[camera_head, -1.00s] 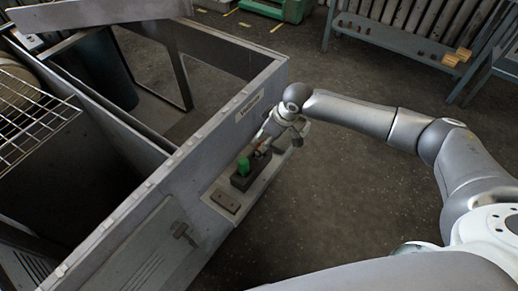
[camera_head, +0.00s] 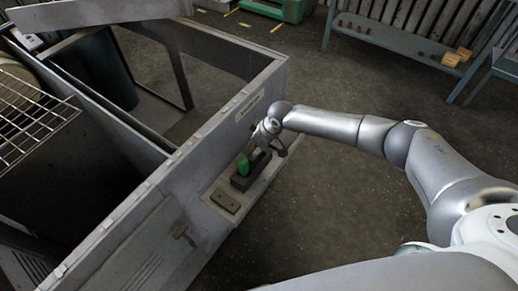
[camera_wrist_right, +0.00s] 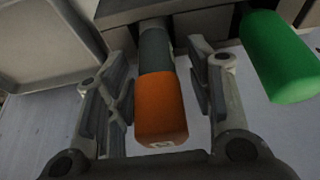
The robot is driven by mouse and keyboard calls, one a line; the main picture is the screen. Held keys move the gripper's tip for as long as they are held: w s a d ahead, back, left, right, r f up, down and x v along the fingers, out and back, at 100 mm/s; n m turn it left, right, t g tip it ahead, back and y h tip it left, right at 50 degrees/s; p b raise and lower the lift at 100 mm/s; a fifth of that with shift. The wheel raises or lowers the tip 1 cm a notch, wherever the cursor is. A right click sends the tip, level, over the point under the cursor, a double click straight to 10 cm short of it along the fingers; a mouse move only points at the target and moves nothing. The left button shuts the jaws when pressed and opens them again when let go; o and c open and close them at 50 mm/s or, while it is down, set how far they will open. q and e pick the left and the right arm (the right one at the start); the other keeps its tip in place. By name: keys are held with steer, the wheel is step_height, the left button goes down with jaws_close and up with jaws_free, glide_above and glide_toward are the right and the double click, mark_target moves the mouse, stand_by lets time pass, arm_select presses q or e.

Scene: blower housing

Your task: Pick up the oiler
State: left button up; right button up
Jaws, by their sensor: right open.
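An orange cylinder with a dark grey neck (camera_wrist_right: 161,105) lies between the open fingers of my right gripper (camera_wrist_right: 160,85) in the right wrist view. Gaps show between it and both fingers. A green cylinder (camera_wrist_right: 280,58) is to its right, outside the fingers; it also shows in the head view (camera_head: 243,166). I cannot tell for sure which of the two is the oiler. In the head view my right gripper (camera_head: 262,150) is just beyond the green cylinder and hides the orange one. My left gripper is out of view.
A dark holder block (camera_head: 249,174) stands on a narrow ledge (camera_head: 264,183) on the side of the grey metal housing (camera_head: 150,196). A flat brown block (camera_head: 225,201) lies on the near end of the ledge. The floor (camera_head: 330,210) right of the housing is clear.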

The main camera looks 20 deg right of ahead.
jaws_close()
steer(key=shift+r, duration=0.1)
step_height(320, 180, up, 10)
steer(key=shift+f, duration=0.1)
stand_by(0.6)
